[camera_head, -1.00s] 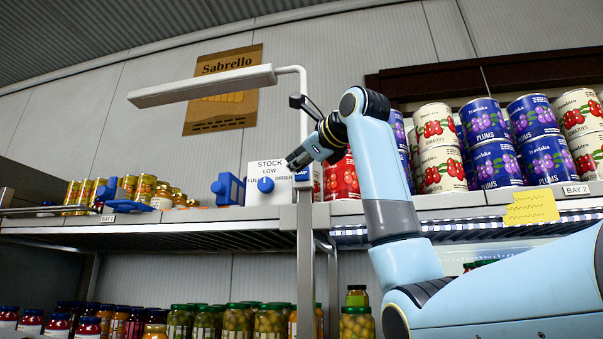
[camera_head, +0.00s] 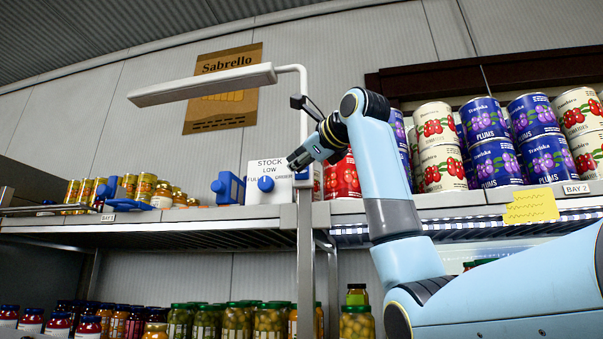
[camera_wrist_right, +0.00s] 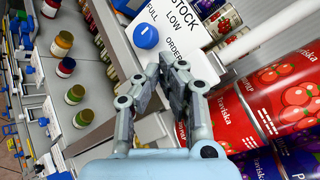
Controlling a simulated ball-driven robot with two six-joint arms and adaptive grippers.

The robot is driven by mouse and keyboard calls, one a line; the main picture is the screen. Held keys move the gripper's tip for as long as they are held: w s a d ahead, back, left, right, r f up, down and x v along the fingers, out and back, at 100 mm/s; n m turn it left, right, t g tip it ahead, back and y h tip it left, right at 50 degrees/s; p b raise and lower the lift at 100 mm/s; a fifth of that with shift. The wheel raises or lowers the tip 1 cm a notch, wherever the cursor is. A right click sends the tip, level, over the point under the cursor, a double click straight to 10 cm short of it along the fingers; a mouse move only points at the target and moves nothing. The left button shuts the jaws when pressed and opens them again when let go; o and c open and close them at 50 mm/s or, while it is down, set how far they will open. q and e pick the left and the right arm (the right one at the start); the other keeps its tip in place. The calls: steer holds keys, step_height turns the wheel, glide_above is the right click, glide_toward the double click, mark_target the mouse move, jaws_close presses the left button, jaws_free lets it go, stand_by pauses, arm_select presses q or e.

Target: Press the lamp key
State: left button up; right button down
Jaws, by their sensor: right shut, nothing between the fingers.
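The lamp is a long pale bar (camera_head: 200,86) on a bent white post (camera_head: 305,260) in front of the shelf. I cannot make out a lamp key in either view. My right gripper (camera_head: 292,163) is shut and empty, in front of the white stock panel by the post. In the wrist view its fingertips (camera_wrist_right: 166,68) are together, near the lower edge of the panel (camera_wrist_right: 180,30). Whether they touch anything is unclear. My left gripper is not in view.
The stock panel has a blue knob (camera_head: 266,184). A blue device (camera_head: 229,188) stands left of it. Red cans (camera_head: 342,178) stand close to the right of the post. Jars (camera_head: 270,321) fill the lower shelf. A yellow note (camera_head: 530,206) hangs at the shelf edge.

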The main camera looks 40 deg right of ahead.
steer(key=shift+w+d, duration=0.1)
stand_by(0.5)
steer(key=shift+w+d, duration=0.2)
steer(key=shift+d, duration=0.05)
steer(key=shift+s+a, duration=0.3)
steer(key=shift+a, duration=0.05)
steer(key=shift+b, duration=0.3)
steer(key=s+a+b, duration=0.1)
steer(key=s+a, duration=0.3)
steer(key=shift+a, duration=0.3)
stand_by(0.5)
